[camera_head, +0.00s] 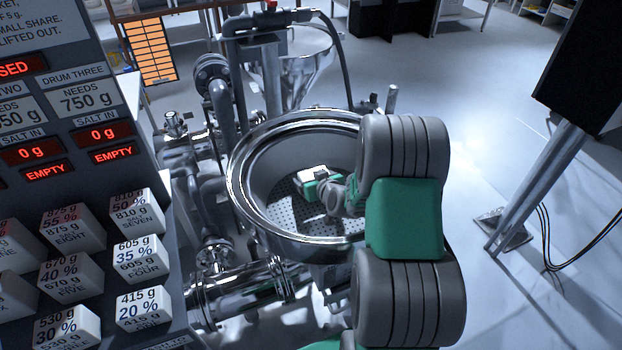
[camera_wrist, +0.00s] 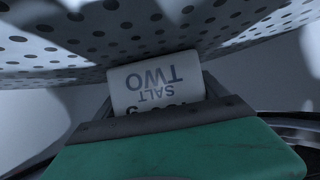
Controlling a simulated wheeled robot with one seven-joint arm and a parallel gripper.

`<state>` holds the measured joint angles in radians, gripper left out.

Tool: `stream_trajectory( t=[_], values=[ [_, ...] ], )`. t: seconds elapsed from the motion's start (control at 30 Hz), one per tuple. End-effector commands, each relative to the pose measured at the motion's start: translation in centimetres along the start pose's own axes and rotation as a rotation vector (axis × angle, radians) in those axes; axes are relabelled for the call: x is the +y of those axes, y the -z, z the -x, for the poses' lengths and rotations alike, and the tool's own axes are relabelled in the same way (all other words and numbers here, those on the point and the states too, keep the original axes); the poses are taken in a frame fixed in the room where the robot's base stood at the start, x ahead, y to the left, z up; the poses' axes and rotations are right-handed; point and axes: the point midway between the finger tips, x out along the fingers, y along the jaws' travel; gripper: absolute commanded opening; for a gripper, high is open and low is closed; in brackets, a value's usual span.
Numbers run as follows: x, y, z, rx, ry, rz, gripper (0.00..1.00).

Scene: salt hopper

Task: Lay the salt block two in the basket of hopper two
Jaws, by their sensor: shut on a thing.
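Salt block two (camera_wrist: 158,82) is a white block, and its label "SALT TWO" shows upside down in the wrist view. My gripper (camera_wrist: 155,105) is shut on it. In the head view the block (camera_head: 313,172) shows as a small white shape at the end of my green and grey arm, inside the round steel hopper (camera_head: 243,190). The perforated basket (camera_head: 285,210) lies inside the hopper, below and around the block. In the wrist view the basket's holed surface (camera_wrist: 60,50) is close to the block. I cannot tell whether they touch.
A rack of labelled white salt blocks (camera_head: 72,278) stands at the left, under a panel with red displays (camera_head: 103,133). Pipes and valves (camera_head: 215,100) crowd the hopper's left side. Another steel hopper (camera_head: 305,60) stands behind. A dark box on a post (camera_head: 540,180) is at the right.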

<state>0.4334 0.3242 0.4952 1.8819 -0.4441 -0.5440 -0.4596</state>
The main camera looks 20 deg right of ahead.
Motion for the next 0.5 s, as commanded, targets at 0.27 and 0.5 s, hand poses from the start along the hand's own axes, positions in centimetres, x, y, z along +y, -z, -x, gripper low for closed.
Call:
stream_trajectory(
  t=[0.27,0.5],
  values=[
    [0.02,-0.27,-0.11,-0.001,0.000,0.000,0.87],
    [0.01,-0.25,-0.10,-0.001,0.000,0.000,1.00]
  ],
)
